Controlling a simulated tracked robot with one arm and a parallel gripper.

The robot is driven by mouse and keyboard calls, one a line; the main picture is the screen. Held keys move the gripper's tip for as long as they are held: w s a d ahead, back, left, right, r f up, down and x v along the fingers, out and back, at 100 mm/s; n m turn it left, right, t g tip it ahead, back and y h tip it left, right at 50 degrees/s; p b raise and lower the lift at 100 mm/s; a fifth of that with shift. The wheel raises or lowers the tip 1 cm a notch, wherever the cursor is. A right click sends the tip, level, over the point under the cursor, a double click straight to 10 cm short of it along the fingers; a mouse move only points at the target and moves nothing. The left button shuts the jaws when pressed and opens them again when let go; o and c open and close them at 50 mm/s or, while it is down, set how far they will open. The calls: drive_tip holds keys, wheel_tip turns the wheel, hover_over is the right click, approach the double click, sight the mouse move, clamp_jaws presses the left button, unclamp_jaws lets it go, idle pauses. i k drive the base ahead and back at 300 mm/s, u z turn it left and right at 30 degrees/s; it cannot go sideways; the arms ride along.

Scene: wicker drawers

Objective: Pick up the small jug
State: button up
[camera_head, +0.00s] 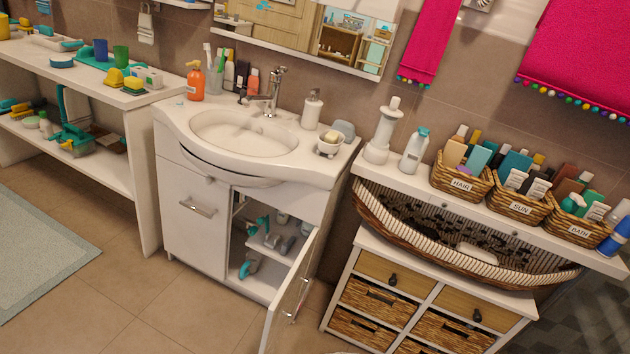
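I cannot single out the small jug with certainty. A tall white vessel (383,135) with a wide foot and a narrow neck stands at the left end of the white shelf (362,167) on the right. A white bottle with a teal cap (413,152) stands just to its right. A blue cup (100,49) and a green cup (121,55) stand on the left counter. My gripper is not in view, and nothing held by it shows.
The white washbasin cabinet (190,205) has its right door (290,295) hanging open. Labelled baskets (462,180) fill the shelf's right side. Below are a long wicker basket (450,255) and a wicker drawer unit (375,300). The tiled floor (130,300) at lower left is clear beside a rug (35,255).

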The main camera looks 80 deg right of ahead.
sight(251, 266)
drive_tip(key=z, duration=0.15)
drive_tip(key=k, duration=0.55)
drive_tip(key=z, duration=1.3)
drive_tip(key=i, duration=0.5)
drive_tip(key=z, duration=0.1)
